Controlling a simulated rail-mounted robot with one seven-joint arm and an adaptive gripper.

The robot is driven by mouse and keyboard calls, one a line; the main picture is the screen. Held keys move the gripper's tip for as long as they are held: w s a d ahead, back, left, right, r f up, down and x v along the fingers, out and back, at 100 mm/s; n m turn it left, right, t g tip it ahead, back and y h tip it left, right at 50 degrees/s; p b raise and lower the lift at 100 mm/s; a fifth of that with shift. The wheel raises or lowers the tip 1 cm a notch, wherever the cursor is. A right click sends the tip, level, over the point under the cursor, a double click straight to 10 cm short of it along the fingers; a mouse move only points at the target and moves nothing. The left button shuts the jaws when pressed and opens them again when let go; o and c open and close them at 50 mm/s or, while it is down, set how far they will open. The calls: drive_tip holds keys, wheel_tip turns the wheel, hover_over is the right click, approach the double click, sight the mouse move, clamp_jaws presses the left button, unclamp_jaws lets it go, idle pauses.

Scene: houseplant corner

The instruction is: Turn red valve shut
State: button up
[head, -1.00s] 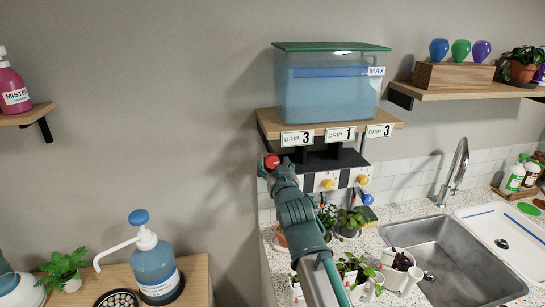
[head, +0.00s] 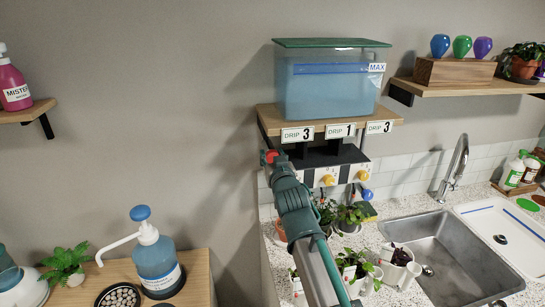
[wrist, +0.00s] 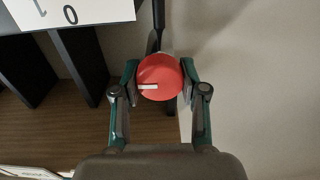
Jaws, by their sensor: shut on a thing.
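The red valve (wrist: 162,76) is a round knob with a white bar mark that points to the left in the wrist view. My gripper (wrist: 160,84) is shut on it, with one green fingertip at its left side and one at its right. In the head view the red valve (head: 271,155) is under the left end of the tank shelf, partly hidden by my gripper (head: 270,160). The valve's stem and pipe are mostly hidden behind the knob.
A blue water tank (head: 330,87) stands on the wooden shelf (head: 265,119) with drip labels on its front. Yellow valves (head: 328,180) and a blue knob are right of my gripper. Potted plants (head: 350,215) stand below.

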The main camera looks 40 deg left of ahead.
drive_tip(key=shift+n, duration=0.3)
drive_tip(key=n+b, duration=0.1)
drive_tip(key=n, duration=0.2)
drive_tip(key=shift+n, duration=0.3)
drive_tip(key=n, duration=0.4)
drive_tip(key=shift+s+a+n, duration=0.1)
drive_tip(key=shift+n, duration=0.2)
drive_tip(key=n+p, duration=0.2)
drive_tip(key=n, duration=0.3)
drive_tip(key=shift+p, duration=0.35)
drive_tip(key=shift+f+n+p, duration=0.15)
drive_tip(key=shift+n+p, duration=1.15)
drive_tip(key=shift+n, duration=0.7)
drive_tip(key=o, duration=1.1)
